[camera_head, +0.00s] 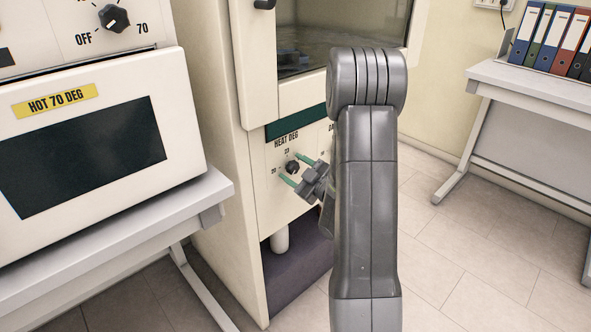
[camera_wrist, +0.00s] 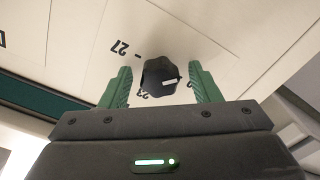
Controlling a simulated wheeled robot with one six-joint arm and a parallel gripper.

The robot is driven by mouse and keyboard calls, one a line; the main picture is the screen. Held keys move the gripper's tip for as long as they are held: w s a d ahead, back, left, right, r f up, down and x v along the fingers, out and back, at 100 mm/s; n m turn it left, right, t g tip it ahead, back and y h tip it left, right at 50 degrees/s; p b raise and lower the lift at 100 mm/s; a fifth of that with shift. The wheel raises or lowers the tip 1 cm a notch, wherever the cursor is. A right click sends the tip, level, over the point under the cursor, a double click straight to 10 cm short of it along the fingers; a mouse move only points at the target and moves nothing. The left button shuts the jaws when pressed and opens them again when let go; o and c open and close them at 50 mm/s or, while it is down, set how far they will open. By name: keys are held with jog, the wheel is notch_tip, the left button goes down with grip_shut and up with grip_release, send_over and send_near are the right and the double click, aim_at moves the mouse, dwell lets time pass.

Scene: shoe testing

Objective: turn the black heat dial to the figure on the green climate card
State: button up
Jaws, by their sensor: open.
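The black heat dial (camera_head: 292,167) is on the cream cabinet's lower front panel, under the words HEAT DEG. The figure 23 shows above it. In the wrist view the dial (camera_wrist: 158,74) has a short white mark on its face. The figure 27 and a partly hidden 23 are printed around it; another figure is hidden behind a finger. My gripper (camera_wrist: 160,72) is open, its green fingers on either side of the dial. I cannot tell whether they touch it. I see no green climate card in either view.
Another black knob (camera_head: 114,18), marked OFF and 70, is on an appliance at upper left, above a yellow HOT 70 DEG label (camera_head: 55,100). A bench (camera_head: 120,238) stands left of the cabinet (camera_head: 215,150). A desk with binders (camera_head: 548,38) is at right, with clear floor before it.

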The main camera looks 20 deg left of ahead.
jog(key=shift+c, duration=0.3)
jog(key=c, duration=0.9)
jog(key=shift+c, duration=0.2)
jog(key=m+b, duration=0.1)
jog(key=m, duration=0.3)
jog(key=shift+b, duration=0.3)
jog(key=m, duration=0.4)
jog(key=shift+m, duration=0.3)
jog(key=m, duration=0.4)
jog(key=shift+m+p, duration=0.3)
jog(key=shift+p, duration=0.05)
jog(key=shift+m+p, duration=0.6)
jog(key=shift+m, duration=1.6)
